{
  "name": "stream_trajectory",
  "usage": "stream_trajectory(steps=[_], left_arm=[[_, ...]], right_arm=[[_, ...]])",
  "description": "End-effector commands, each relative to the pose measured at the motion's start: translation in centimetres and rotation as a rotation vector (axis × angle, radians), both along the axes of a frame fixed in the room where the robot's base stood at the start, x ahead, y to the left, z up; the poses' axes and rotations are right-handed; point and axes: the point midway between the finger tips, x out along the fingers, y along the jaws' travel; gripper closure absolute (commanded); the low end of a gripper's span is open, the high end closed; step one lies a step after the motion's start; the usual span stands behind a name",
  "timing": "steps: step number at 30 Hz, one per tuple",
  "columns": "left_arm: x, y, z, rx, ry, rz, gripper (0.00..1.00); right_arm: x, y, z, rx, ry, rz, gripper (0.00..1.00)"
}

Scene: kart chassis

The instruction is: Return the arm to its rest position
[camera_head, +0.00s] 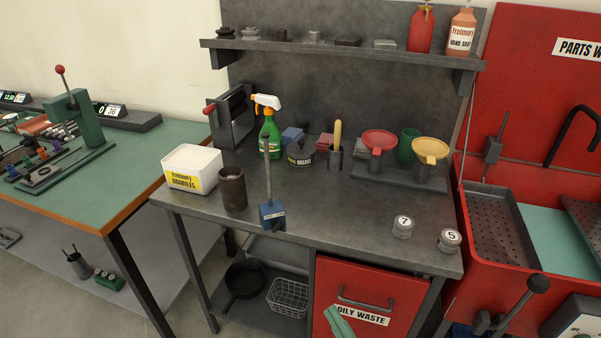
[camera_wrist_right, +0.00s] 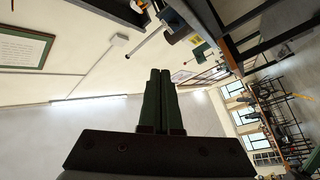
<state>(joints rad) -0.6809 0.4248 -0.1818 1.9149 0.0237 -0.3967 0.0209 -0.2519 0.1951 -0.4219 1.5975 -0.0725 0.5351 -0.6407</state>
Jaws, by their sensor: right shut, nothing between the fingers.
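My right gripper (camera_head: 335,316) shows only as green fingers at the bottom edge of the head view, in front of the red oily waste bin (camera_head: 335,277). In the right wrist view the two green fingers (camera_wrist_right: 159,74) lie side by side, shut, with nothing held. The right wrist camera looks out over the room, tilted, with a wall, ceiling and windows. My left gripper is in neither view. The rest of the right arm is hidden below the head view.
The grey workbench (camera_head: 330,220) holds a white granules tub (camera_head: 192,166), a brown cup (camera_head: 232,188), a blue-based stand (camera_head: 271,213), funnels and two numbered tins (camera_head: 403,227). A red parts washer (camera_head: 480,270) stands at right, a green-topped table (camera_head: 95,190) at left.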

Motion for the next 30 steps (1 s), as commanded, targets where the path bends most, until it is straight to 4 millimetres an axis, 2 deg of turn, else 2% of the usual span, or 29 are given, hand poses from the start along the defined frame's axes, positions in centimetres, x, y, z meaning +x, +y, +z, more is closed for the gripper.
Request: stream_trajectory(steps=[1,10,14,19,24,27,30], left_arm=[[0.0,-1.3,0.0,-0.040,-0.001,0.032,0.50],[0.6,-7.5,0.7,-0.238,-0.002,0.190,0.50],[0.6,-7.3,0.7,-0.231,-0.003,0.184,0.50],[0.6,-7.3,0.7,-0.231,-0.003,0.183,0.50],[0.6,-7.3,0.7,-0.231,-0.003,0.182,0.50],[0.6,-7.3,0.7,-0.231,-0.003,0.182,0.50],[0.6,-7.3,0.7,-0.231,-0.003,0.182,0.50]], right_arm=[[0.0,0.0,0.0,0.000,0.000,0.000,1.00],[0.0,0.0,0.0,0.000,0.000,0.000,1.00],[-0.9,-1.6,-3.3,0.067,0.225,-0.046,1.00],[-3.3,-4.2,-8.1,0.187,0.556,-0.141,1.00],[-8.0,-7.5,-13.2,0.335,0.918,-0.289,1.00],[-10.9,-8.9,-15.1,0.411,1.080,-0.375,1.00],[-12.9,-9.9,-16.2,0.456,1.179,-0.436,1.00]])
